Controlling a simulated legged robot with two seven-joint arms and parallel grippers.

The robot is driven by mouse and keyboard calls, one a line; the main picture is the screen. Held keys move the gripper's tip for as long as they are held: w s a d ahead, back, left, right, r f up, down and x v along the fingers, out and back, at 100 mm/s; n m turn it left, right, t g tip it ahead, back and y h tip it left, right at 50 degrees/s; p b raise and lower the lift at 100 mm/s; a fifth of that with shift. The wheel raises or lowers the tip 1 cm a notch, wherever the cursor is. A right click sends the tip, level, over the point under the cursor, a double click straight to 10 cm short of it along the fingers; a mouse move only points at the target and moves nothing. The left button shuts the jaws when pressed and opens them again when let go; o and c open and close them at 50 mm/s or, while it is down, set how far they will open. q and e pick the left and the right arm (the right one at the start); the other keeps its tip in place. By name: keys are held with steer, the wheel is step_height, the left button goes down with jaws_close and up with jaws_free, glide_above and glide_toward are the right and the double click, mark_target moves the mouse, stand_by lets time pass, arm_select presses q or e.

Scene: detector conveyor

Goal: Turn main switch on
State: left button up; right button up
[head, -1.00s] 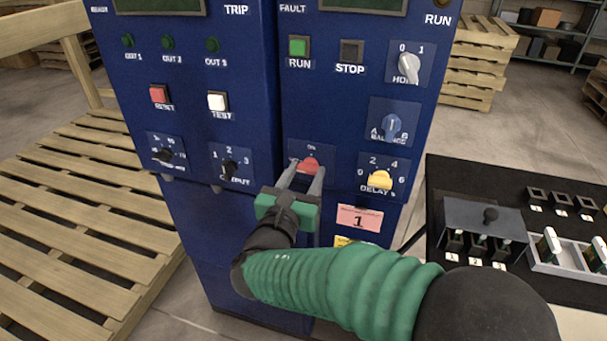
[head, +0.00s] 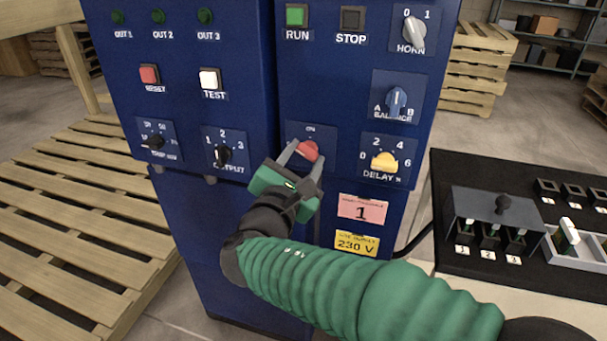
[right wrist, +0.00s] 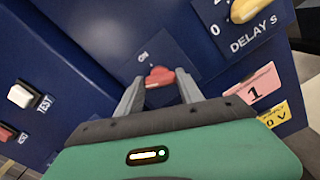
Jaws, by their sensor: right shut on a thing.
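The main switch is a red rotary knob (head: 309,150) on a blue plate low on the cabinet's right panel, with a label above it that looks like "ON". It also shows in the right wrist view (right wrist: 160,75). My right gripper (head: 304,158) has a green body and grey fingers. Its fingers lie on either side of the red knob and are shut on it. The gripper and the knob are tilted in the head view. The fingers hide part of the plate. In the right wrist view the gripper (right wrist: 160,84) reaches the knob from below. My left gripper is out of view.
A yellow delay knob (head: 384,162) sits right of the switch, a black output knob (head: 223,155) left. A blue balance knob (head: 396,101) is above right. A black table (head: 455,178) with small parts stands at right, wooden pallets (head: 60,230) at left.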

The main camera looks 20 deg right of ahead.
steer(key=shift+f+m+b, duration=0.15)
steer(key=shift+m+b, duration=1.9)
steer(key=shift+b, duration=0.5)
steer(key=shift+f+m+b, duration=0.2)
steer(key=shift+m+b, duration=1.9)
steer(key=shift+b, duration=0.5)
steer(key=shift+f+m+b, duration=0.15)
steer(key=shift+m+b, duration=1.9)
steer(key=shift+b, duration=0.5)
steer(key=o, duration=1.4)
steer(key=shift+s+r, duration=0.1)
steer(key=shift+r, duration=0.05)
steer(key=shift+r, duration=0.1)
